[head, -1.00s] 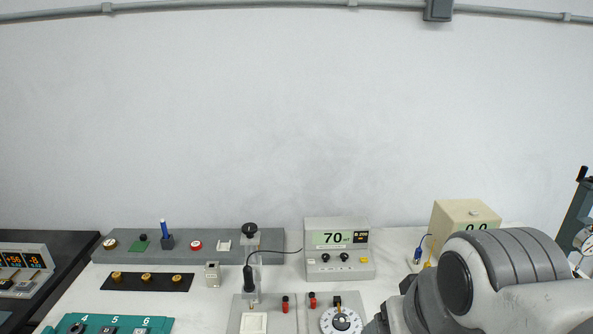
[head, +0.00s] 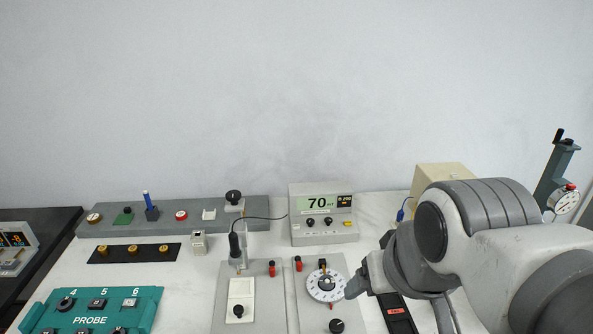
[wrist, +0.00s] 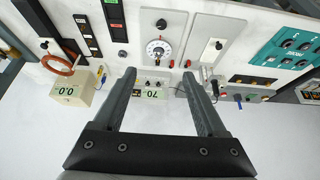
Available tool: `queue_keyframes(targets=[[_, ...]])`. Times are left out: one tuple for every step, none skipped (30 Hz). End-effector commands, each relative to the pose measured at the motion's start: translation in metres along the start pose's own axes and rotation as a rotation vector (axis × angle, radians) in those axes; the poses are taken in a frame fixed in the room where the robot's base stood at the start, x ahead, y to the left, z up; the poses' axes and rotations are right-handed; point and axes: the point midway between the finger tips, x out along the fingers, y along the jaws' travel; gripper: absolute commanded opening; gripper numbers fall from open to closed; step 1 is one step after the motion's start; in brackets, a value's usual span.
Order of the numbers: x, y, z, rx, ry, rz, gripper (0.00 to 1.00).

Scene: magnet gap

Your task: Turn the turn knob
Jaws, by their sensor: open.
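A round white dial with a dark knob at its centre (head: 326,284) is on a light grey panel (head: 304,310) on the bench. A plain black knob (head: 337,326) sits lower on the same panel. I cannot tell which one is the turn knob. My gripper (head: 356,284) is just right of the dial in the head view, partly hidden by my wrist. In the wrist view my gripper (wrist: 158,76) is open and empty. There the dial (wrist: 158,50) lies beyond the gap between the fingertips, apparently untouched, with the black knob (wrist: 161,23) farther out.
A meter reading 70 (head: 323,203) stands behind the dial panel. A neighbouring panel with a white slider plate (head: 240,300) and an upright probe is to the left. A teal probe box (head: 92,312) is at front left. A cream box (head: 440,178) is behind my arm.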

Motion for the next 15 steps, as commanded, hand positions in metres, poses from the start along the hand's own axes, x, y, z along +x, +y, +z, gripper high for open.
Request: queue_keyframes(targets=[[0.0, 0.0, 0.0, 0.0, 0.0, 0.0, 0.74], [0.0, 0.0, 0.0, 0.0, 0.0, 0.0, 0.74], [0.0, 0.0, 0.0, 0.004, -0.002, -0.001, 0.74], [0.001, 0.0, -0.001, 0.011, -0.004, -0.003, 0.74], [0.002, 0.0, -0.001, 0.023, -0.009, -0.007, 0.74], [0.004, 0.0, -0.002, 0.049, -0.018, -0.014, 0.74], [0.006, 0.0, -0.003, 0.076, -0.029, -0.021, 0.74], [0.008, 0.0, -0.004, 0.11, -0.04, -0.029, 0.74], [0.012, 0.0, -0.005, 0.166, -0.061, -0.042, 0.74], [0.016, 0.001, -0.007, 0.214, -0.079, -0.051, 0.74], [0.02, 0.001, -0.008, 0.269, -0.097, -0.062, 0.74], [0.026, 0.002, -0.011, 0.345, -0.124, -0.074, 0.74], [0.03, 0.002, -0.012, 0.406, -0.145, -0.083, 0.74], [0.035, 0.003, -0.014, 0.468, -0.165, -0.09, 0.74], [0.041, 0.004, -0.016, 0.548, -0.193, -0.097, 0.74]])
